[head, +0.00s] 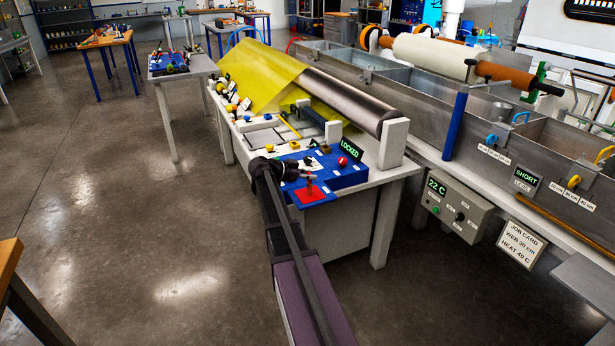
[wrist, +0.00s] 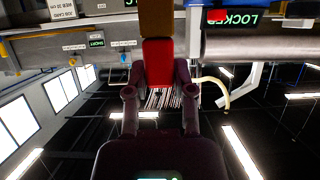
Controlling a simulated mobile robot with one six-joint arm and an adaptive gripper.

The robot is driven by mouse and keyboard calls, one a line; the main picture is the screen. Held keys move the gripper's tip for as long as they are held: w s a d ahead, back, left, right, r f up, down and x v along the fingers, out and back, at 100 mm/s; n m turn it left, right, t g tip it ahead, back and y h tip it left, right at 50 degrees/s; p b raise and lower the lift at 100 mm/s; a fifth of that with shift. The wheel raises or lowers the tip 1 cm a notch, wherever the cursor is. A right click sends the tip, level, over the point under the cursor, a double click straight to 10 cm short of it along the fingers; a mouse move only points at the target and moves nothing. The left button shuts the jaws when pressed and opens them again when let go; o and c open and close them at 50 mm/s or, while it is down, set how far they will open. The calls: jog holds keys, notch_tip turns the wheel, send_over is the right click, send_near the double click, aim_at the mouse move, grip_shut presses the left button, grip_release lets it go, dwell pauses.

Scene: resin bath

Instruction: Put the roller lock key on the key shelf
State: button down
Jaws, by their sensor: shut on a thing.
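My gripper (head: 290,172) is over the near edge of the blue panel (head: 338,178) on the roller bench. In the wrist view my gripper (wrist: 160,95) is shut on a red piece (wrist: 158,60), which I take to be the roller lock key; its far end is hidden. A small red piece shows at my fingertips in the head view, just above a red square pad (head: 316,194) on the blue panel. I cannot tell whether they touch. The display on the panel reads LOCKED (head: 349,147). I cannot pick out the key shelf for sure.
A red button (head: 343,162) sits on the panel beside my gripper. Behind it are a dark roller (head: 345,100) and yellow sheet (head: 255,75). The metal bath (head: 475,125) and its control box (head: 457,205) stand to the right.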

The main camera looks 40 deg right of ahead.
jog(key=shift+c, duration=2.4)
grip_release()
jog(key=shift+r, duration=0.15)
jog(key=shift+w+a+r+p, duration=0.1)
jog(key=shift+a+r+p, duration=0.2)
jog(key=shift+a+p, duration=0.2)
jog(key=p+v, duration=0.4)
jog(key=v, duration=0.6)
jog(key=shift+a, duration=0.4)
jog(key=s+a+f+n+t+y, duration=0.1)
jog(key=s+a+f+n+y, duration=0.2)
jog(key=s+a+n, duration=0.3)
jog(key=s+a+f+n+t+y, duration=0.1)
jog(key=s+a+f+n+y, duration=0.3)
jog(key=a, duration=1.2)
jog(key=s+a+f+n+t+y, duration=0.1)
jog(key=s+a+f+n+y, duration=0.3)
jog(key=s+a+n, duration=0.6)
jog(key=shift+a+f+n+y, duration=0.2)
jog(key=shift+a+n+y, duration=0.35)
jog(key=shift+y, duration=0.55)
